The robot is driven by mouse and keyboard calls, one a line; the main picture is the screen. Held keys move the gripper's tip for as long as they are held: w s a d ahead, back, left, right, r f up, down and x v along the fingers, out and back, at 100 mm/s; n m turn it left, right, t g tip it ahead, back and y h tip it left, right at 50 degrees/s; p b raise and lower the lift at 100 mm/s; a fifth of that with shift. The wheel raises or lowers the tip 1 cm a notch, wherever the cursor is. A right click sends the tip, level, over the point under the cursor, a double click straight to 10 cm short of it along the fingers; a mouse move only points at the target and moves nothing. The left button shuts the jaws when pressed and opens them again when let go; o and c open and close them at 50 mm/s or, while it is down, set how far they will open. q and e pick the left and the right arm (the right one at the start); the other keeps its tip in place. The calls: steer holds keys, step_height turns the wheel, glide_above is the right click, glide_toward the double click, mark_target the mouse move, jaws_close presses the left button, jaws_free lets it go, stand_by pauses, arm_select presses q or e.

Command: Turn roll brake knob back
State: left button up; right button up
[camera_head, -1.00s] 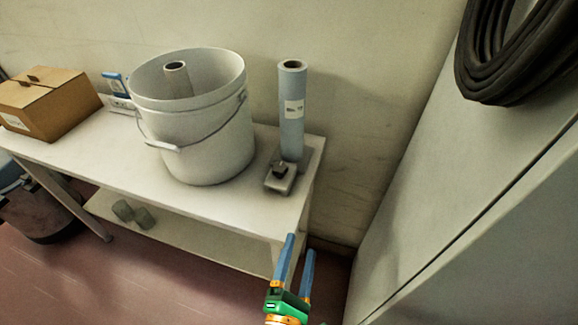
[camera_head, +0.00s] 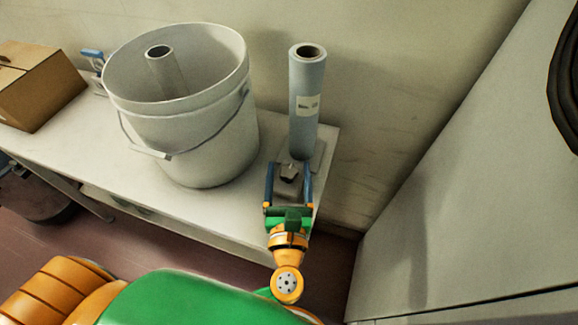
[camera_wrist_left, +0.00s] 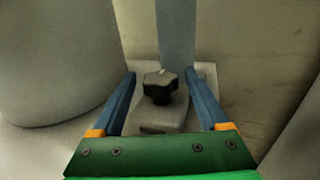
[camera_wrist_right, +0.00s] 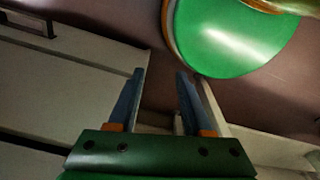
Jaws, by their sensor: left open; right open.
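The roll brake knob (camera_head: 288,171) is a small dark lobed knob on a grey block at the foot of the upright roll (camera_head: 306,105). In the left wrist view the knob (camera_wrist_left: 160,87) stands between the two blue fingers, with a gap on each side. My left gripper (camera_head: 289,168) is open around the knob and does not visibly touch it. The base block (camera_wrist_left: 165,119) shows under the knob. My right gripper (camera_wrist_right: 160,75) is open and empty, with floor and pale panels in its view; it is not seen in the head view.
A large white bucket (camera_head: 185,130) with a wire handle stands left of the roll on the white table (camera_head: 80,140). A cardboard box (camera_head: 35,85) sits at the far left. A tall pale cabinet (camera_head: 460,190) stands at the right, and the wall is close behind.

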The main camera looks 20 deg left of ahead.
arm_select(q)
steer(key=shift+w+a, duration=0.1)
steer(key=shift+w, duration=0.05)
steer(key=shift+c, duration=0.4)
jaws_close()
